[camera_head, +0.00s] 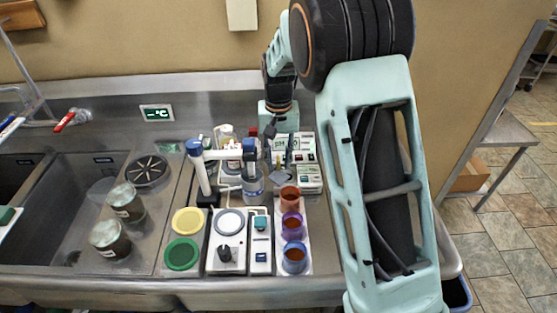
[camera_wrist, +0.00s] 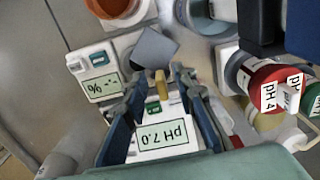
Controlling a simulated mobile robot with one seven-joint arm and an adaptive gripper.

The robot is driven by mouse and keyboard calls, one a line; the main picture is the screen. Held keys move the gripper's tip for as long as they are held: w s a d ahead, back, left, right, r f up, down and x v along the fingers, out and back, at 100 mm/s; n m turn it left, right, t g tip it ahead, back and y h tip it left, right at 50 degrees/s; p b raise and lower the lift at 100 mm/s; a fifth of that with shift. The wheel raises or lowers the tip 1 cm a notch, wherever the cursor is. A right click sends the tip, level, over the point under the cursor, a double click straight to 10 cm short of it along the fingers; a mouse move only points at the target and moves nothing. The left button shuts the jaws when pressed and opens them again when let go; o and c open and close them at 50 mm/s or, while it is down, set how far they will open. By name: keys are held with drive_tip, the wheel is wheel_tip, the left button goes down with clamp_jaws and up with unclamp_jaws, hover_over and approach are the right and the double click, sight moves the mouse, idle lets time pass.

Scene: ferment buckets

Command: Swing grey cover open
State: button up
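The grey cover (camera_wrist: 155,48) is a flat square plate beside the small white % meter (camera_wrist: 97,78) in the wrist view. It looks tilted, but how far it is open I cannot tell. In the head view it is a small grey patch (camera_head: 280,181) beside the meter (camera_head: 309,180). My gripper (camera_wrist: 158,74) is open, its fingers spread on either side of a short yellow piece (camera_wrist: 161,84) near the cover's lower edge. No finger visibly touches the cover. Whether the yellow piece belongs to the cover is unclear. In the head view my gripper (camera_head: 278,156) points down behind the cups.
A pH 7.0 meter (camera_wrist: 160,135) lies under my fingers. An orange cup (camera_head: 289,194), a purple cup (camera_head: 292,223) and another cup (camera_head: 294,257) stand in front. Sinks (camera_head: 60,180) are at left.

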drive_tip(key=shift+f, duration=0.25)
clamp_jaws()
idle(0.5)
drive_tip(key=m, duration=0.4)
drive_tip(key=shift+a, duration=0.2)
drive_tip(key=shift+w+a+r+m+p, duration=0.1)
drive_tip(key=shift+m+p, duration=0.1)
drive_tip(key=shift+m, duration=1)
drive_tip(key=shift+w+a+m+p, duration=0.1)
drive_tip(key=shift+m+p, duration=0.05)
drive_tip(key=shift+m, duration=1.05)
